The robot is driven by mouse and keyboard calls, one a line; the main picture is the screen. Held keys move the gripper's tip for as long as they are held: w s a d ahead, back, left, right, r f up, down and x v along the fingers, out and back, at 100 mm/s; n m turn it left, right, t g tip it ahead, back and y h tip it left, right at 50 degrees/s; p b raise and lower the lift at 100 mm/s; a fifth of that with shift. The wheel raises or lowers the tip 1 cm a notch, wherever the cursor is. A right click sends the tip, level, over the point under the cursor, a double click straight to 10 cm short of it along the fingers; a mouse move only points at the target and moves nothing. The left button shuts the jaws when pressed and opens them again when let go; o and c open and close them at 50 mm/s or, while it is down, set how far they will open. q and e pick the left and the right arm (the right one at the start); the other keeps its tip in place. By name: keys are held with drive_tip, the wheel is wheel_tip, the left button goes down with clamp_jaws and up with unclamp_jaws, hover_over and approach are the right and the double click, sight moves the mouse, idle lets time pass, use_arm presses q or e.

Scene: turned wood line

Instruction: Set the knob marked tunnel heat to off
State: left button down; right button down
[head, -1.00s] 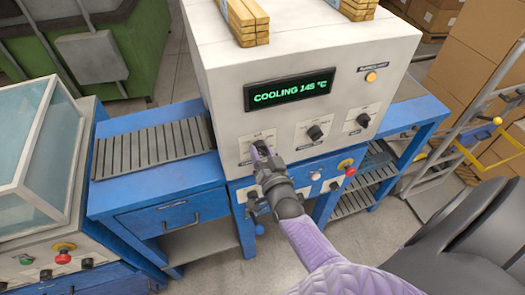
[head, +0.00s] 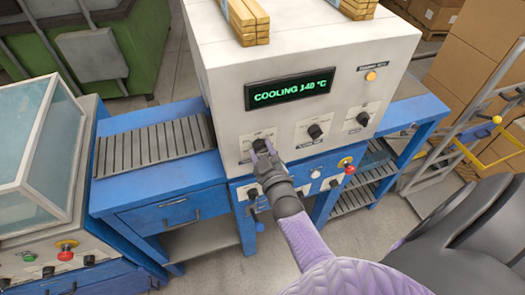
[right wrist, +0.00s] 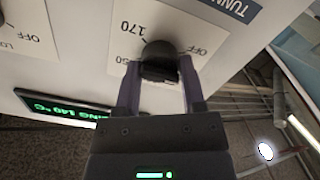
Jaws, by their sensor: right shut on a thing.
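The tunnel heat knob (head: 259,145) is the leftmost of three black knobs on the white machine's front panel. In the right wrist view, the knob (right wrist: 158,60) sits on a white plate (right wrist: 128,28) with a partly cut-off "TUNN…" label. The plate shows upside-down marks, including "170" and "OFF". My right gripper (right wrist: 158,76) is shut on this knob, one finger on each side. Its pointer direction is hard to tell. My right gripper also shows in the head view (head: 266,150), partly covering the plate. My left gripper is out of view.
The machine's display (head: 290,91) reads "COOLING 140 °C". A middle knob (head: 314,131) and a right knob (head: 363,118) sit beside the held one. Below is a red stop button (head: 349,169). A lit amber lamp (head: 371,77) is at upper right.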

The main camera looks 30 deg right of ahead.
drive_tip(key=shift+f+n, duration=0.1)
drive_tip(key=shift+n, duration=2.1)
drive_tip(key=shift+n+b, duration=0.3)
drive_tip(key=shift+n, duration=0.4)
drive_tip(key=shift+c, duration=0.9)
unclamp_jaws()
